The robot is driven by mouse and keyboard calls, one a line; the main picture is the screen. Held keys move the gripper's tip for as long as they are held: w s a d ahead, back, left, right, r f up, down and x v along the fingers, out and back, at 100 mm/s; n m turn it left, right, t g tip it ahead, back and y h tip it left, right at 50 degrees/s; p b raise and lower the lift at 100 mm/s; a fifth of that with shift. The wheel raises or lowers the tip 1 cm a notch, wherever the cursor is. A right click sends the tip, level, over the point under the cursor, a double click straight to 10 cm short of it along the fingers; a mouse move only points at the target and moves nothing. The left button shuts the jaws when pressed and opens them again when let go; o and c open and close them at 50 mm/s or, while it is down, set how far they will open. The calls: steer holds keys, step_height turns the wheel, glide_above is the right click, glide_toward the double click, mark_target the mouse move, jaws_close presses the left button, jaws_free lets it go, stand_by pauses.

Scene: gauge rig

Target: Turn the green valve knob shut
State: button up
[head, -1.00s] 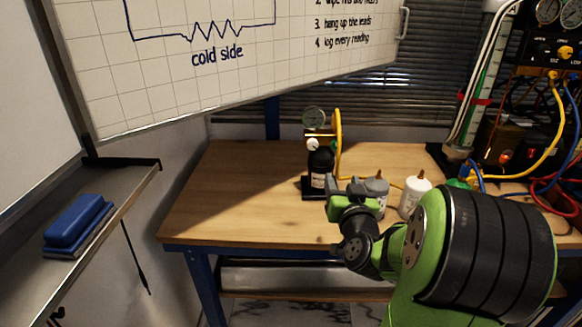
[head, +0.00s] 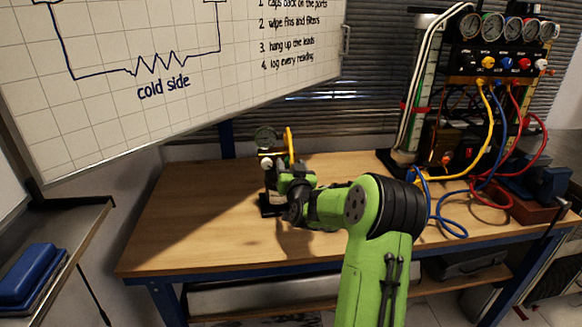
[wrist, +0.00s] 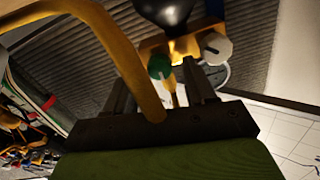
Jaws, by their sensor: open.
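The green valve knob (wrist: 159,67) shows in the wrist view, on a brass-coloured fitting, between my finger ends as seen from there. I cannot tell whether it touches them. A white knob (wrist: 216,48) sits to its right on the same fitting. My gripper (wrist: 156,76) is open, with nothing clasped. In the head view my gripper (head: 293,178) is at the small black gauge stand (head: 268,199) on the bench and covers part of it. The green knob is hidden there. The stand's round gauge (head: 265,138) shows above my gripper.
A yellow hose (wrist: 128,62) arches close to my gripper in the wrist view. The wooden bench (head: 190,225) is clear to the left. A gauge panel (head: 490,62) with coloured hoses stands at the right. The whiteboard (head: 110,125) overhangs the bench's left side.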

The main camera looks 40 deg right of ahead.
steer(key=shift+c, duration=0.2)
jaws_close()
steer(key=shift+m, duration=0.5)
steer(key=m, duration=0.3)
steer(key=shift+m, duration=0.4)
steer(key=m, duration=0.4)
steer(key=shift+m, duration=0.3)
steer(key=m+p, duration=0.1)
steer(key=m, duration=0.3)
steer(key=shift+f+m+p, duration=0.15)
steer(key=shift+m+p, duration=0.95)
steer(key=shift+m, duration=1.1)
